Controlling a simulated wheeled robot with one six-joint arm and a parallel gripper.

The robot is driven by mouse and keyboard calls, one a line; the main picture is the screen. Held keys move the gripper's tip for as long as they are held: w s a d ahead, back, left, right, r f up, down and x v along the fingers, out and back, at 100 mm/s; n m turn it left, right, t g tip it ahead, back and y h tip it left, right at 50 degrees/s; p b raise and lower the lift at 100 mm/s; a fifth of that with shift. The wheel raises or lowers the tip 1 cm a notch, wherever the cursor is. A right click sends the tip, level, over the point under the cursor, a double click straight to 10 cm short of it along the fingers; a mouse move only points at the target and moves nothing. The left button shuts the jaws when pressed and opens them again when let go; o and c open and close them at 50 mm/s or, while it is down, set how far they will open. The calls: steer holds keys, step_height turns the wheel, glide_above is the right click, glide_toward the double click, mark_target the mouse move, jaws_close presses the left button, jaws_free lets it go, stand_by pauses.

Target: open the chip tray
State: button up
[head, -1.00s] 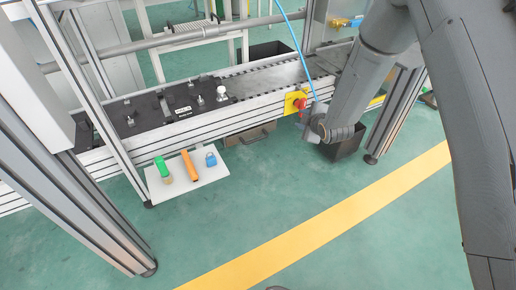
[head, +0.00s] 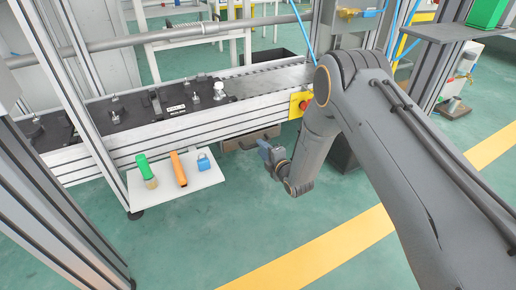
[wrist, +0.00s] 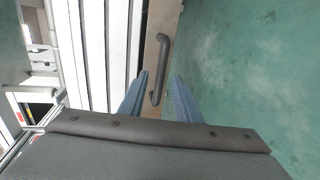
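The chip tray (head: 233,145) is a brown box low under the conveyor frame, with a dark handle on its front. In the wrist view its tan front (wrist: 157,22) and the curved grey handle (wrist: 163,62) show ahead of my gripper (wrist: 160,75). The two blue fingers are apart, and the handle lines up with the gap between them. I cannot tell whether the handle is inside the gap or just beyond it. In the head view my gripper (head: 264,148) is at the tray's right front, partly covering it.
A white shelf (head: 205,180) left of the tray holds a green-topped item (head: 145,168), an orange item (head: 178,168) and a blue padlock (head: 204,163). A yellow box with a red button (head: 299,104) is above right. A dark bin (head: 343,152) stands right. Floor in front is clear.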

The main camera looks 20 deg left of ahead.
steer(key=shift+b+x, duration=1)
steer(key=shift+x, duration=1.25)
steer(key=shift+d, duration=0.1)
jaws_close()
